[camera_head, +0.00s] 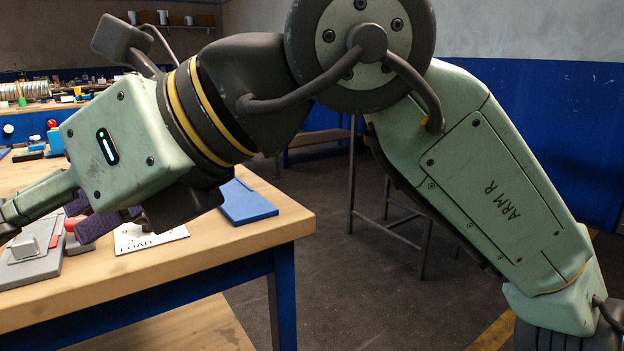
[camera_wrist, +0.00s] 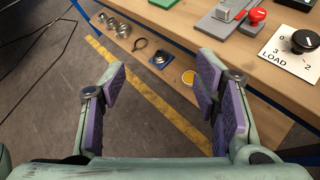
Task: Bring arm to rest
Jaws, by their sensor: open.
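My gripper (camera_wrist: 160,98) shows in the wrist view with its two purple-padded fingers wide apart and nothing between them. Below the gap are the grey floor and a yellow floor line. My green arm (camera_head: 460,180) reaches across the head view from the lower right to the left, over the workbench (camera_head: 270,235). In the head view the gripper's end is at the left edge, partly cut off, so its fingertips are not clear there.
On the bench lie a blue plate (camera_head: 246,202), a white LOAD card (camera_head: 150,238) with a black knob (camera_wrist: 304,41), and a red button (camera_wrist: 257,15) beside a grey plate (camera_head: 30,268). Metal parts (camera_wrist: 118,27) and a black ring (camera_wrist: 140,44) lie on the lower shelf.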

